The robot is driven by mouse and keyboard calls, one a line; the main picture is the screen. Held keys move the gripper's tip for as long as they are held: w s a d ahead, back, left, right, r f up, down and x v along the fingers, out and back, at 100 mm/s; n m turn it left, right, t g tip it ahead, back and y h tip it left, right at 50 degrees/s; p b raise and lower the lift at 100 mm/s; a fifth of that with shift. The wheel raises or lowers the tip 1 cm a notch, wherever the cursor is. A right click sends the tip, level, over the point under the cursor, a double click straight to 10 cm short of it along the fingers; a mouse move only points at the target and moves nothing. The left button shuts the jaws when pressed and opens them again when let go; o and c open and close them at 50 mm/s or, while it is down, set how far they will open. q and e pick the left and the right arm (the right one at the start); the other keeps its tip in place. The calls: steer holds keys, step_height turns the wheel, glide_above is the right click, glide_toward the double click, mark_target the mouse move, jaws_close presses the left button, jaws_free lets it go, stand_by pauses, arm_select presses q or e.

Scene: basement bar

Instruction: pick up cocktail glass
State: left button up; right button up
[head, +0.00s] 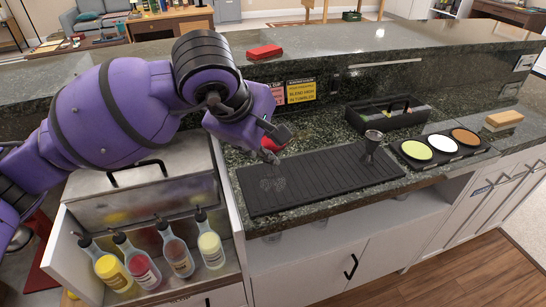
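A clear, faint glass shape, which looks like the cocktail glass (272,184), is on the left part of the black ribbed bar mat (325,187). Its transparency makes its outline hard to read. My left gripper (275,146) reaches in from the left and hangs just above and behind this glass, near the mat's back left corner. Its fingertips look spread apart, with something red showing at them. I cannot tell whether the red is part of the gripper or a thing behind it. No glass is visible between the fingers. My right gripper is out of view.
A dark metal jigger (371,141) stands on the mat's right part. A black caddy (385,117) and a tray of three coloured rimmers (442,148) lie farther right. Several bottles (145,265) stand in the front left well. A raised granite ledge runs behind.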

arm_select(q)
jaws_close()
steer(key=shift+r, duration=0.15)
stand_by(0.4)
